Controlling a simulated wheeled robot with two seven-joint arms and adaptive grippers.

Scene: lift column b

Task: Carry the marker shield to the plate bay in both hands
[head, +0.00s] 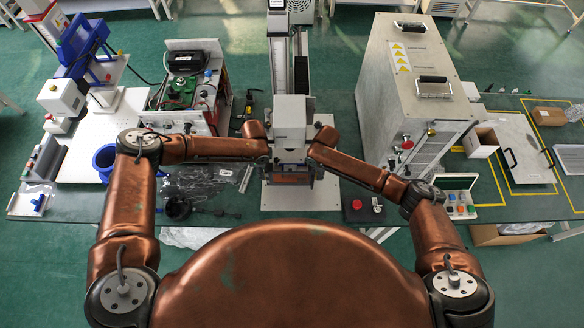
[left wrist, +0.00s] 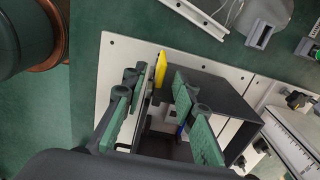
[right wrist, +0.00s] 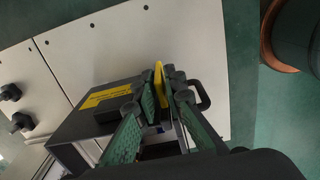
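The marker shield appears as a dark grey box with a yellow label in the right wrist view (right wrist: 88,122); its dark top also shows in the left wrist view (left wrist: 220,102). It sits on a pale base plate under the column; the head view mostly hides it. My left gripper (left wrist: 156,82) has its fingers apart, a yellow upright piece between and beyond the tips. My right gripper (right wrist: 162,82) is at the other side, its fingers closer together but apart, around another yellow piece. Whether either touches is unclear. The plate bay seems to be the yellow-outlined area (head: 515,188) at right.
A tall grey cabinet (head: 420,75) stands between the column and the right area. A plate with black handles (head: 522,150) lies inside the yellow lines. A red button box (head: 362,208) stands right of the base plate. Bags and black parts (head: 195,185) clutter the left.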

